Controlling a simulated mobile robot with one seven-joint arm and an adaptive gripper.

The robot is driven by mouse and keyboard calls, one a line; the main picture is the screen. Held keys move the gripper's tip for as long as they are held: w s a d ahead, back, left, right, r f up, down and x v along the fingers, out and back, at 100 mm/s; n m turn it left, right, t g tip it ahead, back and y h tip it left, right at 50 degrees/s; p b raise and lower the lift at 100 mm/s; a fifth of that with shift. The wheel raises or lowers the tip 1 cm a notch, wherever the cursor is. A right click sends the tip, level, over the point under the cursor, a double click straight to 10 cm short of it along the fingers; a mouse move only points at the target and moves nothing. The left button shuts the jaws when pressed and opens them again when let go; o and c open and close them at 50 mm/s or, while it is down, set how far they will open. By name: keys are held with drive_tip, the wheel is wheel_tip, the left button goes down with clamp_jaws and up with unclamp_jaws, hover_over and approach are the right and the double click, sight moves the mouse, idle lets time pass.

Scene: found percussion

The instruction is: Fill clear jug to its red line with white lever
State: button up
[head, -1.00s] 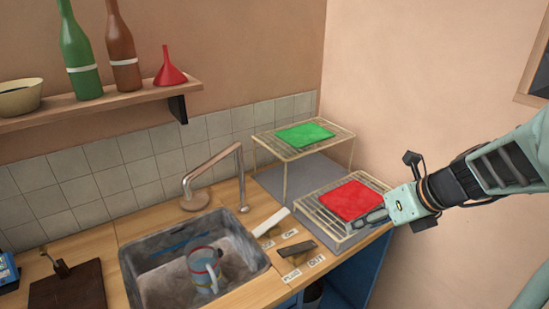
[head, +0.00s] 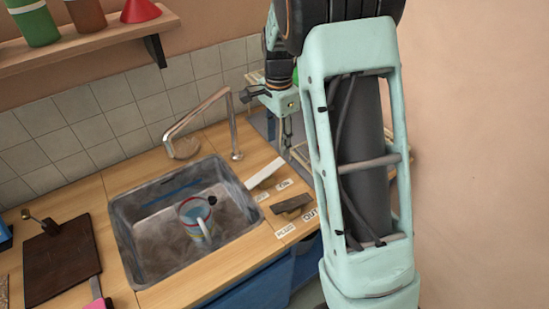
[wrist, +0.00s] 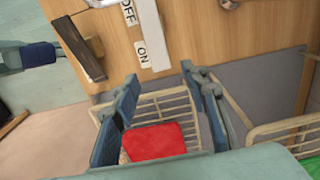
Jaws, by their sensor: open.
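The clear jug (head: 194,222) stands in the sink, handle toward the front. It has coloured bands and looks pale blue inside; its red line and level are too small to read surely. The white lever (head: 264,172) lies on the counter right of the sink. In the wrist view the white lever (wrist: 153,35) lies beside the ON label (wrist: 142,52), beyond my fingertips. My gripper (wrist: 160,75) is open and empty, over the wire rack with the red cloth. In the head view my gripper (head: 283,142) is right of the white lever, partly hidden by my arm.
A dark lever (head: 291,204) sits in front of the white one, near labels. The bent tap (head: 231,115) stands behind the sink (head: 125,235); no stream shows. The wire rack (wrist: 180,105) holds a red cloth (wrist: 153,141). A brown board (head: 60,262) lies left.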

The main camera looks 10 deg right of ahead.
sight(279, 162)
wheel_tip(279, 162, down, 9)
drive_tip(key=shift+f+p, duration=0.2)
drive_tip(key=shift+p, duration=0.15)
drive_tip(key=shift+c, duration=0.3)
clamp_jaws()
drive_tip(key=shift+d+f+y+b, duration=0.15)
drive_tip(key=shift+f+y+b, duration=0.15)
drive_tip(key=shift+y, duration=0.2)
drive_tip(key=shift+r, duration=0.1)
drive_tip(key=shift+o, duration=0.3)
unclamp_jaws()
drive_tip(key=shift+r, duration=0.1)
wheel_tip(279, 162, up, 12)
drive_tip(key=d, duration=0.1)
drive_tip(key=shift+w, duration=0.25)
